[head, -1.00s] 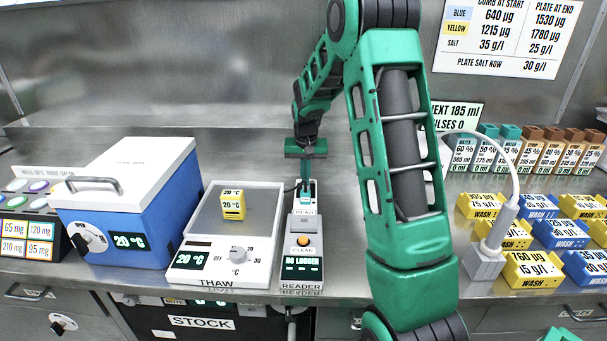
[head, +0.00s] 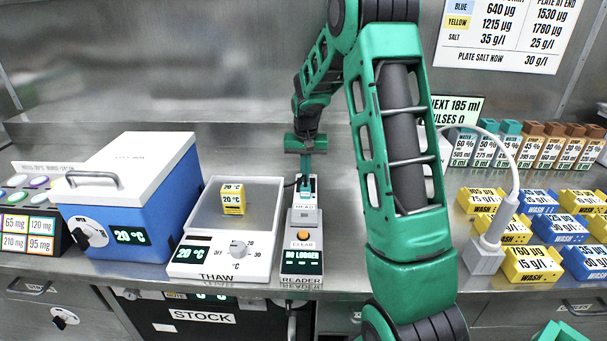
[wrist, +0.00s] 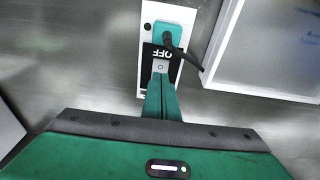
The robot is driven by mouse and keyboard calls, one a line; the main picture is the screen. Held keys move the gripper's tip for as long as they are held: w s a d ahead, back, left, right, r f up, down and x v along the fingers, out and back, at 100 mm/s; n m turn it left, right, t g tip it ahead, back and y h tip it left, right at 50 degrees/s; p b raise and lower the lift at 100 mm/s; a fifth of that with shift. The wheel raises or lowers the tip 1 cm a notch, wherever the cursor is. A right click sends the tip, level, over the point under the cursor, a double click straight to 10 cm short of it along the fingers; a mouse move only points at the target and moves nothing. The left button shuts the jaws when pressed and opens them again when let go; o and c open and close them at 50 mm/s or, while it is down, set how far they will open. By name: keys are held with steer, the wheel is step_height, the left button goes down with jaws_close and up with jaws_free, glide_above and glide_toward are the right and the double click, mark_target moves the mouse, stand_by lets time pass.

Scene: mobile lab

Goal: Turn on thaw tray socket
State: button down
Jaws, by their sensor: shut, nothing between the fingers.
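The plug also shows small behind the reader in the head view (head: 306,184). My gripper (wrist: 161,78) is shut and empty. Its fingertips are over the plate's end beside the OFF label; I cannot tell whether they touch it. The fingers hide part of the plate.
The reader (head: 303,240) stands right of the tray. A blue box with a white lid (head: 135,165) stands left. Yellow (head: 530,265) and blue (head: 585,265) blocks fill the right bench. A yellow cube (head: 232,203) sits in the pan.

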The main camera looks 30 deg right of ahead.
steer(key=shift+s+a, duration=0.25)
steer(key=shift+s, duration=0.1)
steer(key=shift+r, duration=0.1)
step_height(320, 180, up, 14)
steer(key=s+a, duration=0.1)
steer(key=s, duration=0.1)
steer(key=shift+a+f, duration=0.2)
steer(key=shift+a, duration=0.05)
steer(key=shift+w, duration=0.1)
stand_by(0.3)
steer(key=shift+w+d+r, duration=0.1)
steer(key=shift+w+d, duration=0.35)
